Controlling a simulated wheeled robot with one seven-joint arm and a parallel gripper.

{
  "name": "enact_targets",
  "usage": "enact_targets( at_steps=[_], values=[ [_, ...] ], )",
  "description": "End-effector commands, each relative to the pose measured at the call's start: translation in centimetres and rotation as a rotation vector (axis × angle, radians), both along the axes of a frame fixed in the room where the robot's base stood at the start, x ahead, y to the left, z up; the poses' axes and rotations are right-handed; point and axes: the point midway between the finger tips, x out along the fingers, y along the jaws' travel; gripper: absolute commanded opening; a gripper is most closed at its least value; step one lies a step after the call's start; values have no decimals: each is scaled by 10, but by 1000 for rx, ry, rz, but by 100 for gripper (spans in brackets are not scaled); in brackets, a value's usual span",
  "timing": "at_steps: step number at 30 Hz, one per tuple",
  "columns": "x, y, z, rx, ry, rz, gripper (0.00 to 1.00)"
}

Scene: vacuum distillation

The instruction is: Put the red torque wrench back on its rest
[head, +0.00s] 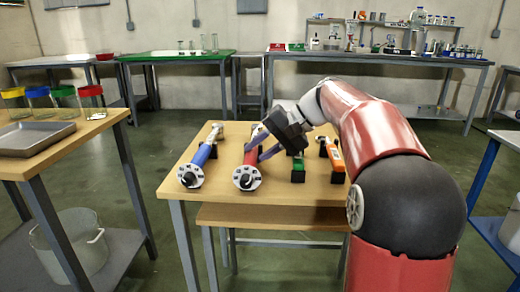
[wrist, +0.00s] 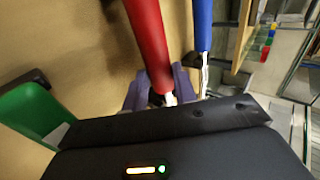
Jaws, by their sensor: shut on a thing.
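The red torque wrench (head: 250,160) is over the small wooden table, between the blue wrench and the green one. It also shows in the wrist view (wrist: 148,40), running up from between my fingers. My gripper (head: 264,148) is shut on it near the far end of its red handle; in the wrist view the fingers (wrist: 160,92) are on either side of it. A round pale disc with a black centre (head: 247,178) is at its near end. I cannot tell whether the wrench touches its rest, as my gripper and the wrench hide that area.
A blue wrench (head: 203,158) lies close on the left. A green one (head: 298,163) and an orange one (head: 334,154) are on the right. The table's front strip (head: 270,194) is bare. A side table with a metal tray (head: 35,137) and several jars stands left.

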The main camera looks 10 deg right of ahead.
Motion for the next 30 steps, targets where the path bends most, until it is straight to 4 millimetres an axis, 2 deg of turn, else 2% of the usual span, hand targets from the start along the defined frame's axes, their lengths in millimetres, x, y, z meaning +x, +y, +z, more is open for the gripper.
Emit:
enact_targets(
  at_steps=[4,5,10,20,30],
  values=[
    [0,0,0,2,2,1,0],
    [0,0,0,2,2,1,31],
    [0,0,0,1,3,0,53],
    [-1,-4,0,0,8,-1,53],
    [-16,-41,38,0,3,-3,53]
  ],
)
